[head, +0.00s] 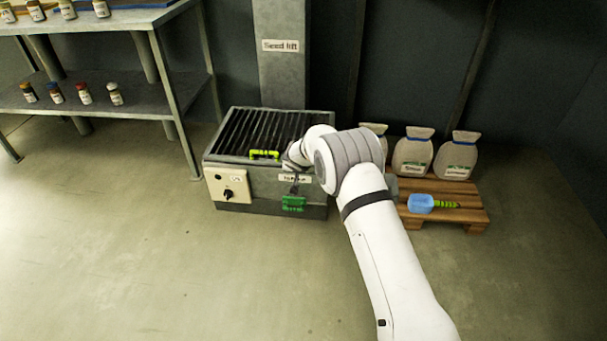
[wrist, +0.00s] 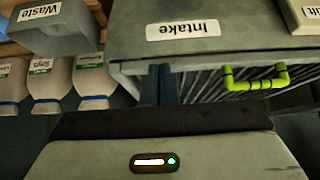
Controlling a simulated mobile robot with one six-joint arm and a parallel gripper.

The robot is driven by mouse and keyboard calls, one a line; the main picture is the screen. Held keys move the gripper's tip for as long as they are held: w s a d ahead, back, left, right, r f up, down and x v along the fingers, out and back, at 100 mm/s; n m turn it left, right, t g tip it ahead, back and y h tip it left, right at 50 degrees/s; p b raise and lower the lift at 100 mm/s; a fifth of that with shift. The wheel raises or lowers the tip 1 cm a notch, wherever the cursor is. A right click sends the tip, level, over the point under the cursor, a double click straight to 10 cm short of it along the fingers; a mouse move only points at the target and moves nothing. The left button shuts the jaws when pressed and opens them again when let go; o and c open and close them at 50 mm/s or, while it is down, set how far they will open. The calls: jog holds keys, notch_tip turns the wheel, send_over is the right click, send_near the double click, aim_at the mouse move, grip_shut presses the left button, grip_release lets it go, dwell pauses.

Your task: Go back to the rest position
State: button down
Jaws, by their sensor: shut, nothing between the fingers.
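My gripper (wrist: 160,84) shows in the wrist view as two dark fingers pressed together, with nothing between them. The fingers overlap the view of the intake edge, and I cannot tell their exact distance from it. In the head view my arm reaches to the front right of the grey intake machine (head: 255,190), and my gripper is hard to make out there. The machine has a slatted grate (head: 262,128) on top with a yellow-green handle (head: 265,154). The handle also shows in the wrist view (wrist: 254,83), right of the fingers.
A control box (head: 229,188) with a black knob and a green part (head: 293,203) are on the machine's front. Right of it, a wooden pallet (head: 472,214) bears sacks (head: 412,155) and a blue scoop (head: 421,203). A shelf (head: 140,97) holds several jars. The front floor is clear.

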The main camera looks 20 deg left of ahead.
jog(key=s+d+r+m+h+p, duration=0.1)
jog(key=s+d+r+p, duration=0.1)
jog(key=d+r+p, duration=0.65)
jog(key=s+d+r+g+h+p, duration=0.1)
jog(key=s+d+r, duration=0.3)
jog(key=r, duration=1)
jog(key=s+d+r+m+h+p, duration=0.1)
jog(key=d+r+p, duration=0.4)
jog(key=d+r, duration=0.45)
jog(key=s+d+r+g+p, duration=0.1)
jog(key=s+d+r+p, duration=0.45)
jog(key=r, duration=0.35)
jog(key=s+d+r+g+p, duration=0.1)
jog(key=s+d+r+p, duration=0.3)
jog(key=s+r, duration=0.4)
jog(key=s+d+r+g+y+p, duration=0.1)
jog(key=s+d+r+p, duration=0.2)
jog(key=s+r+p, duration=0.3)
jog(key=s+d+r+p, duration=0.3)
jog(key=s+r+p, duration=0.4)
jog(key=s, duration=1)
notch_tip(320, 180, up, 3)
jog(key=shift+s+d+f+g+y, duration=0.2)
jog(key=shift+d+g+y, duration=0.1)
jog(key=shift+g+y, duration=0.1)
